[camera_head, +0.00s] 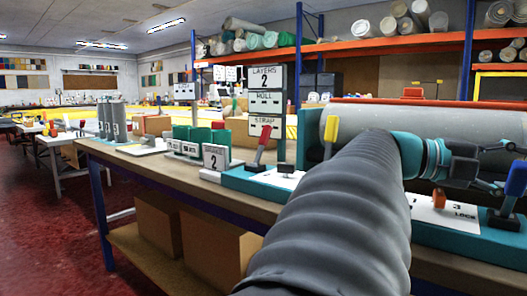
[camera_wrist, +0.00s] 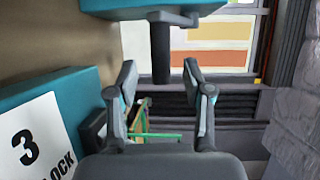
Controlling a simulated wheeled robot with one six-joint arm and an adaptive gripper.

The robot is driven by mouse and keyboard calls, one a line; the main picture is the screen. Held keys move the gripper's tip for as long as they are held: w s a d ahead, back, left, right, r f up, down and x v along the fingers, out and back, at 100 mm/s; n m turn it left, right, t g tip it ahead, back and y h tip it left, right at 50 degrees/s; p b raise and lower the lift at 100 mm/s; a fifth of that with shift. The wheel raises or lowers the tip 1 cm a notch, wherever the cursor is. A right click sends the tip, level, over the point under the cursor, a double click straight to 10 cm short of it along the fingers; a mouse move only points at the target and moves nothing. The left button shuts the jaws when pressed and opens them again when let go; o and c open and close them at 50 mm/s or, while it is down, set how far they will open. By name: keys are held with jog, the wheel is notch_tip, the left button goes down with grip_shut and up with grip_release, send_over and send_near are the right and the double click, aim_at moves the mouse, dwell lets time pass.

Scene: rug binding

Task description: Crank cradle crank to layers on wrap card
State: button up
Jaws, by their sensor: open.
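The cradle crank shows in the wrist view as a dark grey arm with a round upright handle (camera_wrist: 160,55). My gripper (camera_wrist: 160,78) is open, with one finger on each side of the handle's lower end; I cannot tell whether they touch it. In the head view my gripper (camera_head: 490,165) is at the right edge, beside the teal cradle (camera_head: 313,139) with its large grey roll (camera_head: 430,125). I cannot make out the crank there. A sign (camera_head: 265,76) reads LAYERS 2, with ROLL and STRAP below. A small card (camera_head: 215,158) on the bench also shows a 2.
A red lever (camera_head: 263,142), yellow lever (camera_head: 331,128), orange knob (camera_head: 438,199) and blue-tipped lever (camera_head: 514,180) stand around the cradle. A white panel marked 3 LOCK (camera_wrist: 33,142) lies left in the wrist view.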

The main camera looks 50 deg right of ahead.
jog(key=shift+x, duration=2.9)
grip_shut()
